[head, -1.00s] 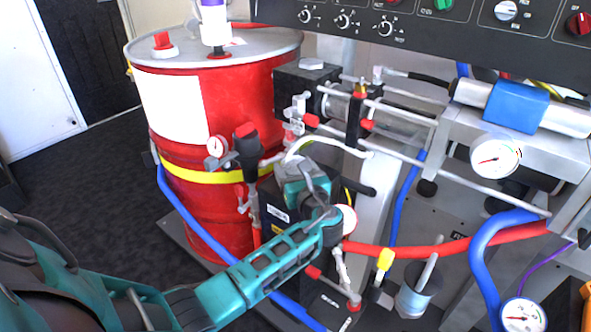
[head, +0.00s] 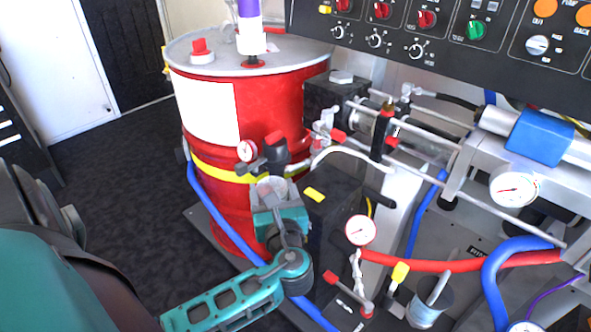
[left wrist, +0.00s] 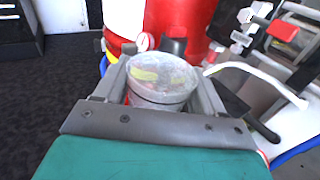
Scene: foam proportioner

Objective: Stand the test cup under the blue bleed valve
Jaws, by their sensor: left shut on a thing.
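My left gripper (head: 272,190) is shut on a pale, translucent cup, the test cup (head: 268,187), in front of the red drum's lower right side. In the left wrist view, the test cup (left wrist: 160,80) sits upright between the two grey fingers, its round rim facing the camera. I cannot make out a blue bleed valve for certain. A black-handled valve (head: 276,152) stands just behind the gripper, and a yellow-handled one (head: 400,272) is at lower right. My right gripper is not in view.
The red drum (head: 260,110) with a yellow band stands behind the gripper. A black box (head: 330,205), a round gauge (head: 360,230) and a red hose (head: 450,265) lie to the right. A blue hose (head: 215,220) runs past the drum. Dark floor at left is clear.

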